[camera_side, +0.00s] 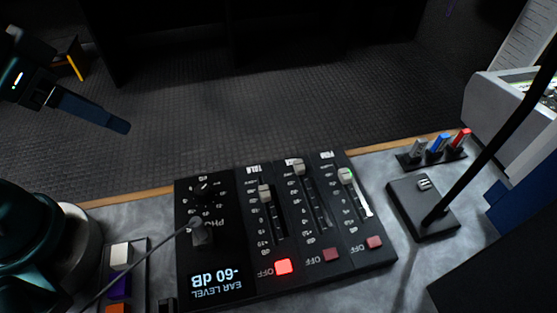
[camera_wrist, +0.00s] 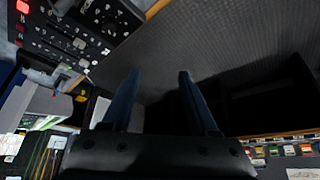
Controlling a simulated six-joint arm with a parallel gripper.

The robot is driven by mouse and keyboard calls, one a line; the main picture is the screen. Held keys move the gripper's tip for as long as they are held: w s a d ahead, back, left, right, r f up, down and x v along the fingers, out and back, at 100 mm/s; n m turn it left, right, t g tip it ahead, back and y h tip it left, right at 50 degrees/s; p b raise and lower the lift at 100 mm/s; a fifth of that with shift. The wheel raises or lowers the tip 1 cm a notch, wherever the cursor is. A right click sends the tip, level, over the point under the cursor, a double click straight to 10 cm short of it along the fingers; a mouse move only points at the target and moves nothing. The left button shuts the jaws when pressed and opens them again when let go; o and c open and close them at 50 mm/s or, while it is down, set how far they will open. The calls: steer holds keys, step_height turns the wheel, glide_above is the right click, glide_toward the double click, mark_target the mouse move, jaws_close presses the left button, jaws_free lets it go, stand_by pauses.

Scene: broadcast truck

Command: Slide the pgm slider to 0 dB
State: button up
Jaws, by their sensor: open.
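A black control panel (camera_side: 285,265) lies on the grey desk, its lettering upside down in the side view. The pgm slider (camera_side: 347,174) is the rightmost of three; its pale cap, with a green mark, sits near the far end of its track. In the wrist view it seems to be the lowest pale cap (camera_wrist: 84,63). A display (camera_side: 216,283) reads "EAR LEVEL -60 dB". My gripper (camera_side: 121,126) is up at the left, well apart from the panel. Its two blue fingers (camera_wrist: 160,73) are open with nothing between them.
Two other sliders (camera_side: 265,191) (camera_side: 298,167) stand left of the pgm one. One red button (camera_side: 284,266) is lit. A thin cable crosses the panel's left side. A black stand (camera_side: 423,205) with a slanted arm and colored switches (camera_side: 438,145) are at right.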

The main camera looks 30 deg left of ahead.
steer(key=w+d+r+m+t+h, duration=0.1)
steer(key=w+d+r+m, duration=0.15)
steer(key=w+r, duration=0.45)
steer(key=m+g+h, duration=0.2)
steer(key=m+g, duration=0.2)
steer(key=m, duration=0.2)
glide_above(345, 174)
steer(key=s+a, duration=0.2)
step_height(345, 174, down, 15)
steer(key=shift+w+r, duration=0.1)
steer(key=shift+w, duration=0.05)
steer(key=shift+d+f, duration=0.15)
steer(key=shift+f, duration=0.1)
steer(key=shift+x, duration=2.15)
steer(key=shift+w, duration=0.1)
jaws_close()
